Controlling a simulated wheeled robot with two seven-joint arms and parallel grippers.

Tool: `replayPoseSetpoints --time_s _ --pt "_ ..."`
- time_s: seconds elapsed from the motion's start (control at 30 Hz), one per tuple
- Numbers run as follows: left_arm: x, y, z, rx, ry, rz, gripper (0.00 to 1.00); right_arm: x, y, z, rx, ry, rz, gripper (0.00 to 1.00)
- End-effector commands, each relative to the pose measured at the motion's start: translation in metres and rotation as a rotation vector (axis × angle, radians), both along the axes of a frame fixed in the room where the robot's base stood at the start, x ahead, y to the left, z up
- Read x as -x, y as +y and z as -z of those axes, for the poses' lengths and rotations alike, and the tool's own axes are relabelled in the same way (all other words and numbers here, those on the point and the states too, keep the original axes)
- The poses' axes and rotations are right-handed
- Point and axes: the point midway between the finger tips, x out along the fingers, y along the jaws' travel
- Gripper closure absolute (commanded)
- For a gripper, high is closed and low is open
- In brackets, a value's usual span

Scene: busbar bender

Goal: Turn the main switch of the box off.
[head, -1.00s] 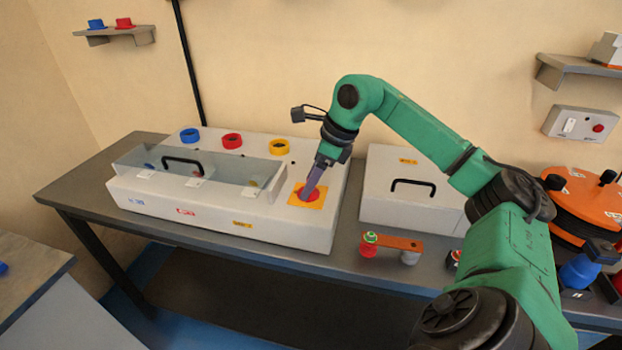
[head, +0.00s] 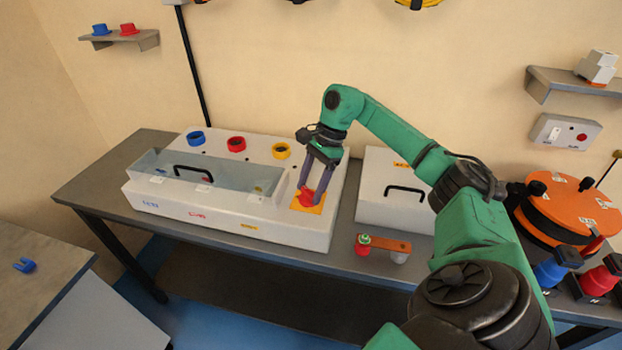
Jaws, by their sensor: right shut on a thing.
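The white box (head: 290,236) stands on the grey bench. Its main switch (head: 306,198) is a red knob on a yellow-orange plate (head: 316,209) at the box's right end. My right gripper (head: 311,194) reaches down from above with its two fingers on either side of the red knob, shut on it. The fingers hide part of the knob, so its exact angle is hard to tell. My left gripper is not in view.
A clear lid with a black handle (head: 193,172) covers the box's left part. Blue, red and yellow rings (head: 281,151) sit behind it. A second white case (head: 372,208) stands close on the right. An orange bar (head: 390,245) with a red post lies in front of it.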

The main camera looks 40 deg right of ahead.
Motion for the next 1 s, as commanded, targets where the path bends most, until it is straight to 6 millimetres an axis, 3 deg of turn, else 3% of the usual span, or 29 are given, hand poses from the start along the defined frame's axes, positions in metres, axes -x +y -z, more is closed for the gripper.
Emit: replayPoseSetpoints --time_s 0.6,1.0 --pt "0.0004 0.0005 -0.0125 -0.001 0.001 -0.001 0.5 -0.0044 0.0007 -0.002 0.0 -0.005 -0.539 0.91" --pt "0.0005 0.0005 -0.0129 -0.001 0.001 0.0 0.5 -0.0051 0.001 -0.0013 0.0 -0.006 -0.703 0.91"
